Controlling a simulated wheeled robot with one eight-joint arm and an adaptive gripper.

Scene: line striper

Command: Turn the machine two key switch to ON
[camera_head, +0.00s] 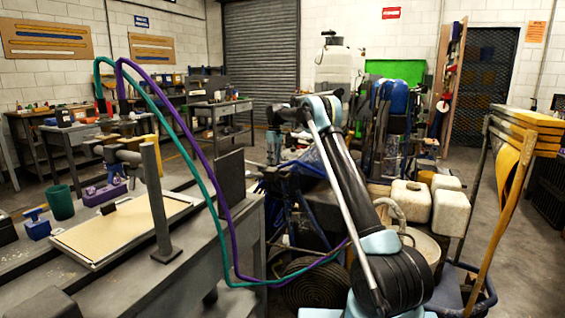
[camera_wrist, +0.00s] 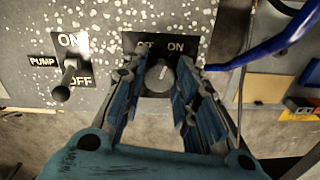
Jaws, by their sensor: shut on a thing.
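The key switch (camera_wrist: 159,72) is a round grey knob with a pale pointer line, on a black plate (camera_wrist: 131,42) with OFF at the left and ON at the right. OFF is partly covered by a finger. The pointer leans a little to the right of straight up, toward the ON side. My gripper (camera_wrist: 161,77) has its blue-and-black fingers on both sides of the knob, shut on it. No machine number is readable. In the head view my arm reaches over to the machinery, and the switch cannot be made out.
A PUMP toggle (camera_wrist: 66,78) with ON above and OFF below stands out from the speckled grey panel (camera_wrist: 110,19), left of my gripper. A blue tube (camera_wrist: 270,47) passes close at the right. In the head view a workbench (camera_head: 195,235) stands at the left, white containers (camera_head: 450,210) at the right.

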